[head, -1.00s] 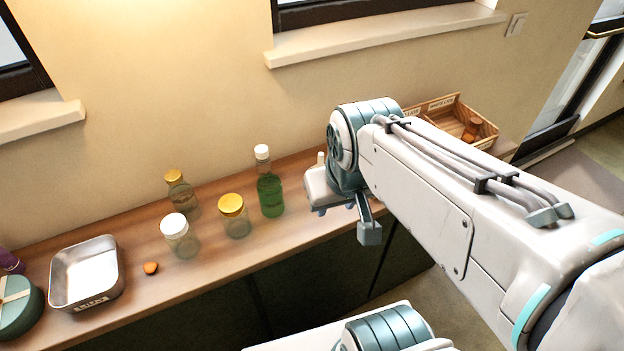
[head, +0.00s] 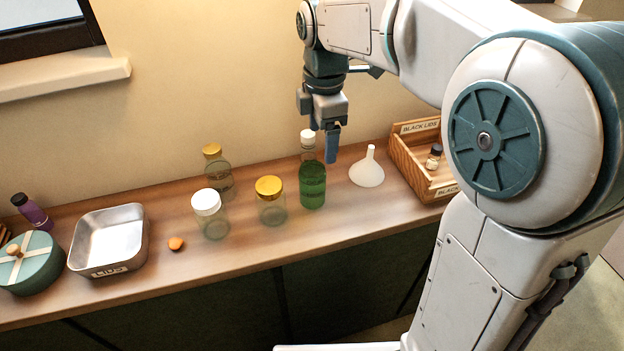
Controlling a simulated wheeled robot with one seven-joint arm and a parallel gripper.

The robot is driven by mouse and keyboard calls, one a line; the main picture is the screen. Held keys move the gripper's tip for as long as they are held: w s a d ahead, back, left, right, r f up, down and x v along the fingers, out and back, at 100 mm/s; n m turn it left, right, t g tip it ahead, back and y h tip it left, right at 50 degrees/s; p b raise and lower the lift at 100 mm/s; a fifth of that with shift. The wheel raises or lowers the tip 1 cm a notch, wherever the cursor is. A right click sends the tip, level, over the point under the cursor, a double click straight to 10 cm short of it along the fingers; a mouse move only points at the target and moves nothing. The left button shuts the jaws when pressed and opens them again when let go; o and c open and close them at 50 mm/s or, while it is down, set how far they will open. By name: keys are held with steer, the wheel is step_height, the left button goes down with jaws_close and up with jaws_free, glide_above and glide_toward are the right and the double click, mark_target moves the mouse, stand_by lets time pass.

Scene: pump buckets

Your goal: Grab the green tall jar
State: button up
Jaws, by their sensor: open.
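The green tall jar (head: 313,187) stands upright on the wooden counter. It is clear glass with green contents in its lower part and a white lid on top. My gripper (head: 325,148) is above and around the height of the jar's lid, pointing down. One blue-grey finger shows just right of the jar's neck, in front of or beside it. The other finger is mostly hidden, and nothing shows held. I cannot tell whether the gripper touches the jar.
Left of the jar stand a yellow-lidded jar (head: 271,208), a white-lidded jar (head: 211,222) and a taller yellow-lidded jar (head: 217,180). A white funnel (head: 367,174) is close on the right, before a wooden crate (head: 408,168). A metal tray (head: 141,237) sits left.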

mark_target(313, 181)
steer(key=f+n, duration=0.1)
steer(key=f, duration=0.4)
steer(key=w+a+f, duration=0.1)
steer(key=f, duration=0.4)
steer(key=w+f+n, duration=0.1)
steer(key=f, duration=0.4)
steer(key=shift+a+n, duration=0.3)
steer(key=shift+a, duration=0.05)
steer(key=c, duration=1.2)
